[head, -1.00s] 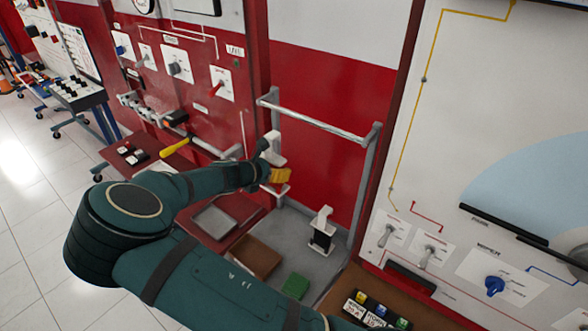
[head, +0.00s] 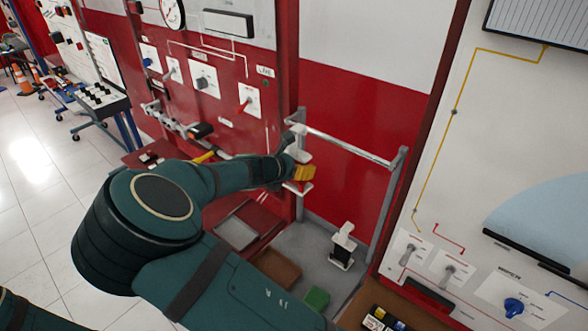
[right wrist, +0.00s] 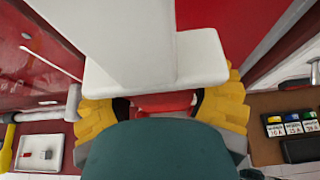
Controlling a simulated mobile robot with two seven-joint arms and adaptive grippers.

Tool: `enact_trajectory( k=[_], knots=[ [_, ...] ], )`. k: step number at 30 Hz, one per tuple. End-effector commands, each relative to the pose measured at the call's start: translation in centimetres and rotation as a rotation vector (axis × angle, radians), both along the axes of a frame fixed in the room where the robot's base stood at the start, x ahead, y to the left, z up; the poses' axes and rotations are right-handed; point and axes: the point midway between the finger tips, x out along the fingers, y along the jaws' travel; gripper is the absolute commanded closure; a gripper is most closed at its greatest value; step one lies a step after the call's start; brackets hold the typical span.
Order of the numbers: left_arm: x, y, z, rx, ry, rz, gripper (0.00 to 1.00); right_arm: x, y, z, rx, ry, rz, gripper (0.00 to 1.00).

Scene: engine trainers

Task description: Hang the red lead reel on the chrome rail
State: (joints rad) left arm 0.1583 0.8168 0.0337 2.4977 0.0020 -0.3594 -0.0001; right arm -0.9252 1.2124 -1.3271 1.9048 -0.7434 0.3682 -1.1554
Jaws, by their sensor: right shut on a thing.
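The chrome rail (head: 345,145) runs across the front of a red and white wall, between two grey side posts. My right gripper (head: 303,173) is near the rail's left end, shut on the reel, with its yellow pads showing. The red lead reel (head: 299,188) shows as white plates above and below the pads. In the right wrist view its white upper part (right wrist: 150,50) rises from a flat plate, with red lead (right wrist: 163,101) between the yellow pads (right wrist: 225,108). Whether it touches the rail cannot be told. My left gripper is not in view.
A second white reel with a dark winding (head: 343,245) stands on the grey shelf (head: 310,243) below the rail. A brown tray (head: 277,267), a green block (head: 317,298) and a grey tray (head: 237,232) lie nearby. A switch panel (head: 440,180) stands at the right.

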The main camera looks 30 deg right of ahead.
Motion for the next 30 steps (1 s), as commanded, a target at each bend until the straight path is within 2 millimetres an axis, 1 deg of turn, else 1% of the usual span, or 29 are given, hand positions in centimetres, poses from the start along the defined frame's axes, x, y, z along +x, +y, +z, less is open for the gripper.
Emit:
enact_trajectory(
  k=[27,30],
  knots=[
    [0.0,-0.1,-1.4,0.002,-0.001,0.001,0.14,2.6,-6.2,0.0,-0.001,-0.001,-0.001,0.8],
    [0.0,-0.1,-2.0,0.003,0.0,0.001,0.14,2.6,-6.2,-0.8,-0.001,0.0,0.0,0.8]
  ],
)
